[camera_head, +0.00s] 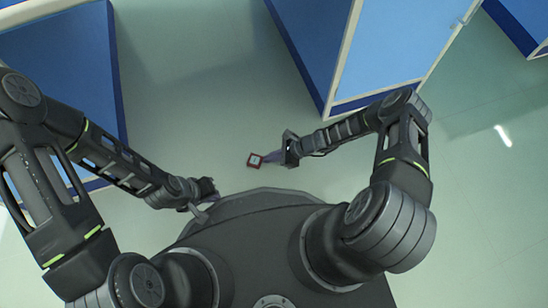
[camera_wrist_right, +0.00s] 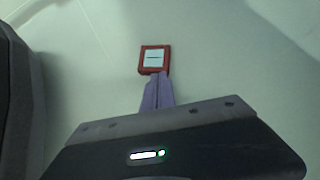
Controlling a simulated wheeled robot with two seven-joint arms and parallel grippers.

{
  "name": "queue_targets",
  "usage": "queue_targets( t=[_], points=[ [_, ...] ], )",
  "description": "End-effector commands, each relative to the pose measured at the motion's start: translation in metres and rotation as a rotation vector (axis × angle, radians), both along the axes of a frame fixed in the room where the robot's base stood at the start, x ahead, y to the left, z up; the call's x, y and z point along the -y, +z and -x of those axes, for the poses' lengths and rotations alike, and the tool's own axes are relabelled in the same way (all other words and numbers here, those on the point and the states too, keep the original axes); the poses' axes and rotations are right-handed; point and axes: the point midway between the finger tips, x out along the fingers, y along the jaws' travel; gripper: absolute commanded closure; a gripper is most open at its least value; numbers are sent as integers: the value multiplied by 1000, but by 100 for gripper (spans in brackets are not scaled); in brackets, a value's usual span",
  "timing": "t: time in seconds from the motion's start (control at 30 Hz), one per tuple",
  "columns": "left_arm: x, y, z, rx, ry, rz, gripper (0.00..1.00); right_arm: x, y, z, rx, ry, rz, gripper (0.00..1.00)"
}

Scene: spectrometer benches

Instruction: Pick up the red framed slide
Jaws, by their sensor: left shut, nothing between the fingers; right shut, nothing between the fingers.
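The red framed slide (camera_head: 254,161) is a small square with a red frame and a pale centre with a dark line. In the head view it shows just left of my right gripper (camera_head: 268,158), whose purple fingers are shut and empty. In the right wrist view the slide (camera_wrist_right: 154,59) appears just beyond the tips of the shut fingers (camera_wrist_right: 157,78). I cannot tell whether the tips touch it. My left gripper (camera_head: 211,196) is shut and empty, low beside my body and well away from the slide; its fingers are partly hidden.
Pale green floor surrounds the slide in the head view. A blue and white cabinet (camera_head: 395,45) stands at upper right, with its corner nearest my right forearm. Another blue bench (camera_head: 75,60) stands at the left behind my left arm. The floor between them is clear.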

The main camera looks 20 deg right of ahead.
Motion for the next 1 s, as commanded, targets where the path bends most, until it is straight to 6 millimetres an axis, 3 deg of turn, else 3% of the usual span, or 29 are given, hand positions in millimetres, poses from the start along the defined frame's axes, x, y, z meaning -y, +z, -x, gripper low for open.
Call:
queue_targets(
  t=[0.17,0.43,0.8,1.0],
  points=[
    [0,0,0,0,0,0,100,-1,0,0,-1,1,0,100],
    [0,-7,-1,2,2,0,100,-26,-1,-9,0,2,-1,100],
    [0,-6,-1,2,2,0,100,-24,0,-9,1,1,0,100],
    [0,-9,-1,2,2,1,100,-13,-1,-8,0,2,2,100]
  ],
)
